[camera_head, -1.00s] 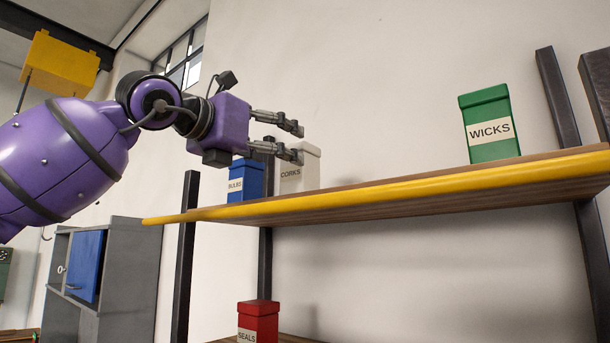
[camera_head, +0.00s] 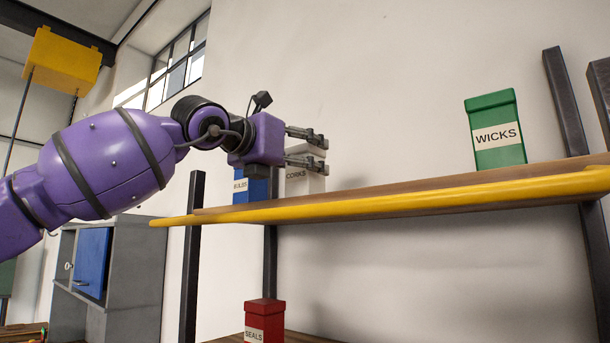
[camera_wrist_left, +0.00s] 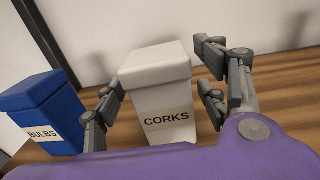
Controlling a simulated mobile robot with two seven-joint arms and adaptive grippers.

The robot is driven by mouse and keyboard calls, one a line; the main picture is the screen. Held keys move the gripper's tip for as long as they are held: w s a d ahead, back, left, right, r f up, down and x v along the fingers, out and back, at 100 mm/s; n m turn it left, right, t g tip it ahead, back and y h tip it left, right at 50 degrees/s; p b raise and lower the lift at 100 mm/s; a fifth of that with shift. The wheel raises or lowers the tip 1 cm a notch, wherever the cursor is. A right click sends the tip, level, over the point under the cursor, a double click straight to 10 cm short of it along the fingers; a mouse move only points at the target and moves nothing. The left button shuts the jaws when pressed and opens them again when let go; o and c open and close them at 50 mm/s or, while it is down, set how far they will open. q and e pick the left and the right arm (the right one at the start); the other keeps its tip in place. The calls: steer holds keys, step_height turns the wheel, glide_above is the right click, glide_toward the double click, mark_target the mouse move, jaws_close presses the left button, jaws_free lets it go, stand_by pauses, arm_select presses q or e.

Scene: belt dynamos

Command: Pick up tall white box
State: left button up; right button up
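The tall white box (camera_head: 308,183), labelled CORKS, stands upright on the upper shelf in the head view, partly hidden behind my left gripper (camera_head: 318,151). In the left wrist view the white box (camera_wrist_left: 158,90) stands between the spread fingers of my left gripper (camera_wrist_left: 160,88). The left finger is close against the box's left side; I cannot tell if it touches. A gap shows between the box and the right finger. My left gripper is open. My right gripper is not in view.
A blue BULBS box (camera_head: 248,188) stands close to the left of the white box. A green WICKS box (camera_head: 497,130) is farther right on the yellow-edged shelf (camera_head: 420,200). A red SEALS box (camera_head: 265,318) is below. The shelf between the white and green boxes is clear.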

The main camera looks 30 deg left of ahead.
arm_select(q)
steer(key=c, duration=1.1)
steer(key=shift+r, duration=0.1)
